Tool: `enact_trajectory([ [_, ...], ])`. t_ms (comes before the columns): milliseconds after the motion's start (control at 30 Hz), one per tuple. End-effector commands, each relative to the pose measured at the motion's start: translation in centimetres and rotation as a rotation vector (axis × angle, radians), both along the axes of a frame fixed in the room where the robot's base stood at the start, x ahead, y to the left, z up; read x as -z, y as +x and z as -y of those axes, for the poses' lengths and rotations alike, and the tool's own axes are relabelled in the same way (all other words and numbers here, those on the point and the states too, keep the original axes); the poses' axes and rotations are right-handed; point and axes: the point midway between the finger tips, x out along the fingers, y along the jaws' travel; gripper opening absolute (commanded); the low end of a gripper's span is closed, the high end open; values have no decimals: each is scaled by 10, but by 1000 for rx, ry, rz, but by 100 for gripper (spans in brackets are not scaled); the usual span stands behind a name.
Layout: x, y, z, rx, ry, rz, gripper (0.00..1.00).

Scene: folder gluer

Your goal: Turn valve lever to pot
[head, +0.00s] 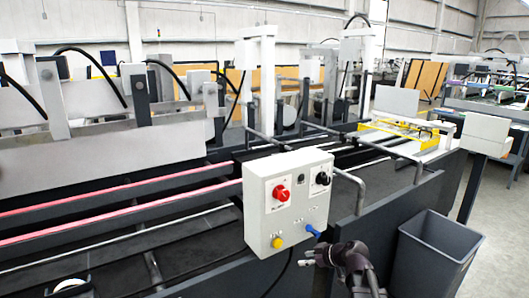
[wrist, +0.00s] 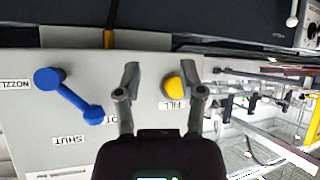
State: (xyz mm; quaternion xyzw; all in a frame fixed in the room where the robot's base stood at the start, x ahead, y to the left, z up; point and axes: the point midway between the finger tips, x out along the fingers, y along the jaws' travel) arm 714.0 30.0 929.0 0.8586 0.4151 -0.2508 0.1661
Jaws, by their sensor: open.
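The blue valve lever (wrist: 70,96) shows in the wrist view left of my gripper, lying slanted on a pale panel. One end is near the NOZZLE label (wrist: 15,85), the other near a label partly hidden by my left finger; the SHUT label (wrist: 69,140) is below. In the head view the lever (head: 313,231) is at the lower right of the grey control box (head: 262,205). My gripper (wrist: 162,80) is open and empty, apart from the lever. A yellow button (wrist: 174,88) appears between its fingers. In the head view my gripper (head: 318,253) is just below the lever.
The box also carries a red knob (head: 281,192) and a black knob (head: 323,178). A bent grey rail (head: 352,190) stands right of it. A grey bin (head: 435,250) stands on the floor at the lower right. The long machine (head: 120,205) fills the left side.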

Motion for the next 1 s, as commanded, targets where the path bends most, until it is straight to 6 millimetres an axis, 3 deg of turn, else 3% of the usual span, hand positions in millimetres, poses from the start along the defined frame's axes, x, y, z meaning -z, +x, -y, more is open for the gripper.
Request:
enact_trajectory([
  [200, 11, -44, -12, 92, -48, -286, 51],
  [433, 20, -89, -10, 271, -133, -561, 51],
  [800, 19, -157, 13, 692, -323, -866, 51],
  [1000, 15, -173, 27, 854, -372, -919, 51],
])
